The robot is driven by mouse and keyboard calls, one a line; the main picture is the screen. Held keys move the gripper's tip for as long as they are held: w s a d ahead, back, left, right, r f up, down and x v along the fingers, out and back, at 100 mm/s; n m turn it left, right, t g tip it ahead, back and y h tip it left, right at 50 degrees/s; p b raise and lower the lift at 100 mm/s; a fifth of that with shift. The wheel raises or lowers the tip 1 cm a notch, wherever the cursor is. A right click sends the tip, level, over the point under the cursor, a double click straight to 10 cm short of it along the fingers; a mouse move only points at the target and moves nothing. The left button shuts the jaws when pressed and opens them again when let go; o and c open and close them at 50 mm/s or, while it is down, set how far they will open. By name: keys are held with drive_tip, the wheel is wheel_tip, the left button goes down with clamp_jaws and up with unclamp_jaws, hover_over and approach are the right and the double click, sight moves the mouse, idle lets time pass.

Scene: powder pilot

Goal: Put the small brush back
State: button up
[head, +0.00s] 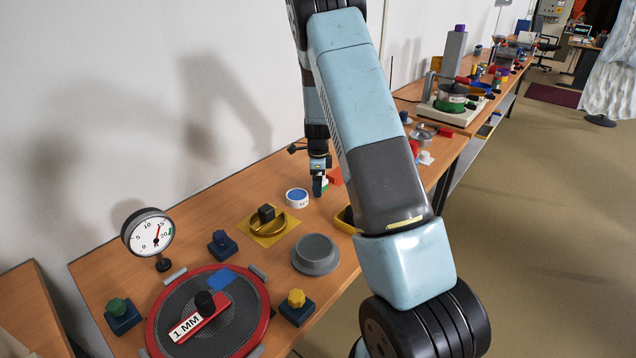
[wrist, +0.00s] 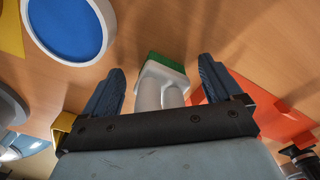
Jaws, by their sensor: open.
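A small brush with a pale handle and a green end (wrist: 168,62) is between the two open fingers of my gripper (wrist: 162,80) in the wrist view. A gap shows on each side of the handle, so the fingers do not grip it. In the head view my gripper (head: 318,188) points down at the table beyond the middle, and a bit of green and white of the brush (head: 324,184) shows beside it. Much of the brush is hidden by my gripper. I cannot tell whether it stands in a holder.
A white round dish with a blue inside (head: 297,198) is close on the left. An orange-red piece (head: 335,176) is close on the right. A yellow mat (head: 252,233) with a brass ring, a grey round lid (head: 315,252) and a red-rimmed sieve (head: 262,325) are nearer.

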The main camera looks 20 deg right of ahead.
wheel_tip(320, 180, up, 12)
drive_tip(key=shift+r, duration=0.1)
drive_tip(key=s+a+r+n+t+y, duration=0.1)
drive_tip(key=s+a+r+n, duration=0.2)
drive_tip(key=s+r+n, duration=0.5)
drive_tip(key=s+a+r+n+t, duration=0.2)
drive_tip(key=s+r+n, duration=0.1)
drive_tip(key=s+r, duration=0.85)
drive_tip(key=s+a+r+n+t, duration=0.1)
drive_tip(key=s+n, duration=0.4)
drive_tip(key=s, duration=0.5)
drive_tip(key=s+a+r+n+t+h, duration=0.1)
drive_tip(key=s+a+r+n, duration=0.1)
drive_tip(key=s+n, duration=0.4)
drive_tip(key=shift+s+a+r+t, duration=0.15)
drive_tip(key=shift+s+r+t, duration=0.3)
drive_tip(key=shift+s, duration=1.6)
drive_tip(key=shift+r, duration=0.1)
